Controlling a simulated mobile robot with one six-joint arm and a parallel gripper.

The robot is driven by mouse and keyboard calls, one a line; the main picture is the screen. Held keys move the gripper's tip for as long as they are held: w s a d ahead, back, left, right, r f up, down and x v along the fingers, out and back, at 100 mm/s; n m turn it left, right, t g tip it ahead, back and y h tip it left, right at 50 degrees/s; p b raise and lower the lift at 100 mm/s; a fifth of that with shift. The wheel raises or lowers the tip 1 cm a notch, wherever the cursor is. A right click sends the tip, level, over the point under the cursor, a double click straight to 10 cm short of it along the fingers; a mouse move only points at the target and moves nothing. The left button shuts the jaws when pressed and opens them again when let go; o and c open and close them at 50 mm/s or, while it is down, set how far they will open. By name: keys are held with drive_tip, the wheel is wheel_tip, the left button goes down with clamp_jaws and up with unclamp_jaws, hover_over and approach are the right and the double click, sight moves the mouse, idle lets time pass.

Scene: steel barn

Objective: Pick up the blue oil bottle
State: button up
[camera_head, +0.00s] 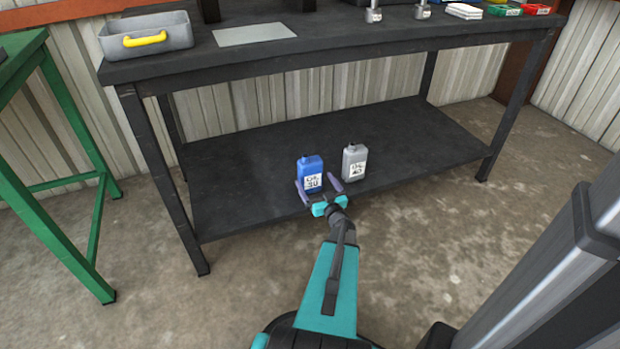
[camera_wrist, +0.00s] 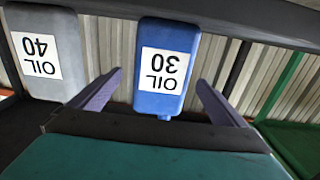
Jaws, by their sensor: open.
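The blue oil bottle (camera_head: 311,170) stands upright on the lower shelf (camera_head: 240,190) of the dark workbench. Its white label reads "OIL 30" in the wrist view, where the bottle (camera_wrist: 167,70) appears upside down. My gripper (camera_head: 318,188) is open at the front of the bottle, with one purple finger toward each side of it. In the wrist view the fingers of my gripper (camera_wrist: 155,95) are spread wide, and the bottle shows between and beyond them. I cannot tell how far the fingertips reach along the bottle's sides.
A grey oil bottle (camera_head: 354,163), labelled "OIL 40" in the wrist view (camera_wrist: 45,50), stands close on the right. The bench top (camera_head: 330,40) overhangs the shelf. A bench leg (camera_head: 160,180) and a green frame (camera_head: 60,230) stand at left. The shelf's right part is clear.

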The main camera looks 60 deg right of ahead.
sight(313, 178)
drive_tip(key=shift+w, duration=0.15)
drive_tip(key=shift+b+x, duration=1.25)
drive_tip(key=shift+x, duration=1.3)
drive_tip(key=shift+w, duration=0.1)
drive_tip(key=shift+c, duration=0.3)
drive_tip(key=shift+r, duration=0.15)
drive_tip(key=c, duration=1.6)
drive_tip(key=shift+o, duration=0.2)
drive_tip(key=shift+r, duration=0.15)
